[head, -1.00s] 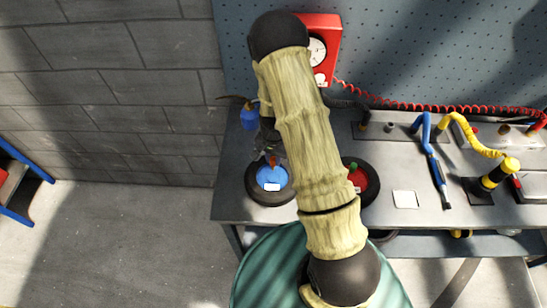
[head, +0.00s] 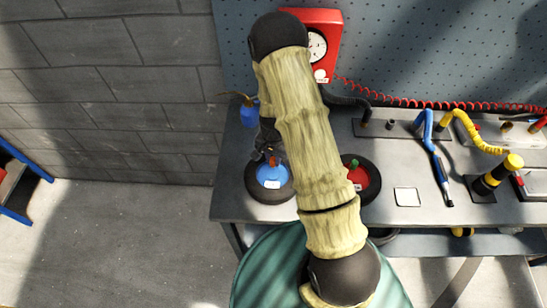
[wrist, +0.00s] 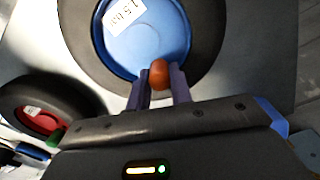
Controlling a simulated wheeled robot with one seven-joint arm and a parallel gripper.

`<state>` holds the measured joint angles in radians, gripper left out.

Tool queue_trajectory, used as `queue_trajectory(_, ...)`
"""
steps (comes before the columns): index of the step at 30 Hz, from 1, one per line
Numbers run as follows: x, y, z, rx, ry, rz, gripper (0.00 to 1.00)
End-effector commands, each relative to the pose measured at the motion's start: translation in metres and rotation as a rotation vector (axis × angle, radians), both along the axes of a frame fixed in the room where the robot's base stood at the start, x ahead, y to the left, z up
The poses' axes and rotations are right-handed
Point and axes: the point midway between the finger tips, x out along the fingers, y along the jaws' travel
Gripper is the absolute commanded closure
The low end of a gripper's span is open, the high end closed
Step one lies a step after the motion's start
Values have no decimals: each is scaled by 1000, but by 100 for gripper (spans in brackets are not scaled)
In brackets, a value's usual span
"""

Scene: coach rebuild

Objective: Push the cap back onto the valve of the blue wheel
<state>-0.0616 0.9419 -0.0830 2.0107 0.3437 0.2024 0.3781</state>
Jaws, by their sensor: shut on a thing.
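The blue wheel (head: 270,181), a black tyre with a blue hub and white label, lies flat on the bench and also shows in the wrist view (wrist: 150,40). My gripper (wrist: 160,88) is shut on an orange-red cap (wrist: 158,74), one finger on each side of it. In the wrist view the cap overlaps the near edge of the blue hub. The valve is hidden, and I cannot tell whether the cap touches it.
A red wheel (head: 366,182) with a green cap (head: 354,163) lies just right of the blue one. A blue bottle (head: 249,115) stands behind the blue wheel. A white card (head: 407,197) and tools lie farther right.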

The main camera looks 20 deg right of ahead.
Motion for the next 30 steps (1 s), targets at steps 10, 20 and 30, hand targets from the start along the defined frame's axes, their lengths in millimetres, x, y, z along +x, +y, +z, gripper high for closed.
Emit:
queue_trajectory(10, 0, 0, -2, 0, 0, 0, 71)
queue_trajectory(20, 0, 0, -2, 0, 0, 0, 53)
queue_trajectory(30, 1, 1, 17, 0, -4, 1, 53)
